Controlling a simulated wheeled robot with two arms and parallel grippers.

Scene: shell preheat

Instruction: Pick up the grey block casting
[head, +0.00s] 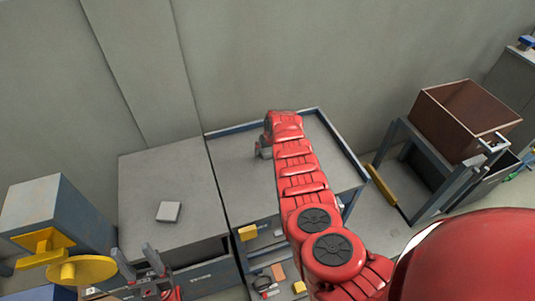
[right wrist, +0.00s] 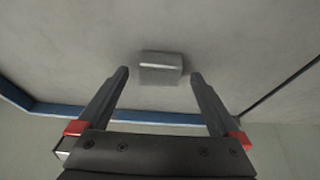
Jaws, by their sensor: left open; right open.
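In the right wrist view a small grey block (right wrist: 160,68) lies on a grey top with a blue rim, just beyond my fingertips and roughly centred between them. My right gripper (right wrist: 160,75) is open and empty. In the head view its hand (head: 262,150) shows only partly at the end of the red arm, over the blue-rimmed table (head: 235,170); no block shows there, and the arm covers part of the top. A light grey flat block (head: 168,211) lies on the plain bench to the left. My left gripper (head: 137,258) is open near that bench's front edge.
The plain grey bench (head: 150,180) adjoins the rimmed table, with a narrow seam between. A blue-grey cabinet with yellow parts (head: 80,268) stands at left. A brown bin (head: 465,115) on a stand is at right. Small items (head: 278,271) lie below the rimmed table.

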